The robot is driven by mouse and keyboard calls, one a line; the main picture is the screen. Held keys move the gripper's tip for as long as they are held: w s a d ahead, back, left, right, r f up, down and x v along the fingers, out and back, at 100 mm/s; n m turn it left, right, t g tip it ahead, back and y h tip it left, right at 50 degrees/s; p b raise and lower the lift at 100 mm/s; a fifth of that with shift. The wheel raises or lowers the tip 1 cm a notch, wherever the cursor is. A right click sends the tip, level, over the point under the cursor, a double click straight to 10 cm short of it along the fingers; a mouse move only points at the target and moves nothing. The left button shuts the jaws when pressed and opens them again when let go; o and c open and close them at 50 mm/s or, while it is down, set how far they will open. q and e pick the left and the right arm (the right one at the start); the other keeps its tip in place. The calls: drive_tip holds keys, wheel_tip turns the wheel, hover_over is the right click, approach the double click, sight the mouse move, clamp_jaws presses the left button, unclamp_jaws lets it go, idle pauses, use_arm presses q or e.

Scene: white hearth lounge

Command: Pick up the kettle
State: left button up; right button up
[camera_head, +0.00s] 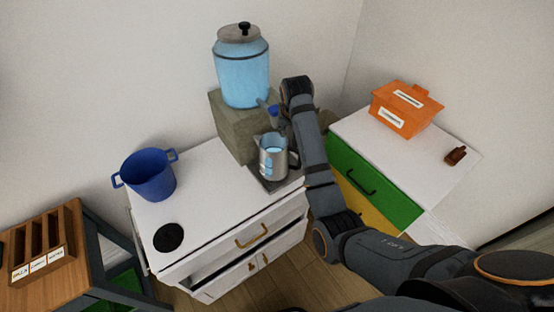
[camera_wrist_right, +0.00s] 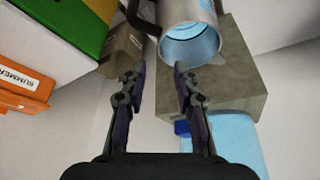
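The kettle (camera_head: 273,163) is a silver metal jug with a black handle on its right side and light blue inside. It stands upright on a dark plate (camera_head: 262,186) at the right end of the white cabinet. In the right wrist view the kettle (camera_wrist_right: 187,22) shows at the top, its open mouth facing the camera and its handle (camera_wrist_right: 138,16) to its left. My right gripper (camera_wrist_right: 157,72) is open, with nothing between its fingers. Its fingertips are close to the kettle's rim and handle. In the head view my arm partly hides this gripper. My left gripper is not in view.
A blue water dispenser (camera_head: 243,78) stands on a stone block (camera_head: 231,130) behind the kettle, its tap close to my right gripper. A blue pot (camera_head: 150,178) and black disc (camera_head: 168,237) are on the cabinet's left. An orange box (camera_head: 402,108) sits on the right-hand drawer unit.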

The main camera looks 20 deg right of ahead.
sight(278, 157)
drive_tip(key=p+x, duration=0.1)
drive_tip(key=x, duration=0.4)
drive_tip(key=shift+f, duration=0.2)
drive_tip(key=p+x, duration=0.1)
drive_tip(key=x, duration=0.3)
drive_tip(key=shift+p, duration=0.35)
drive_tip(key=shift+w+f, duration=0.2)
drive_tip(key=shift+f, duration=0.2)
clamp_jaws()
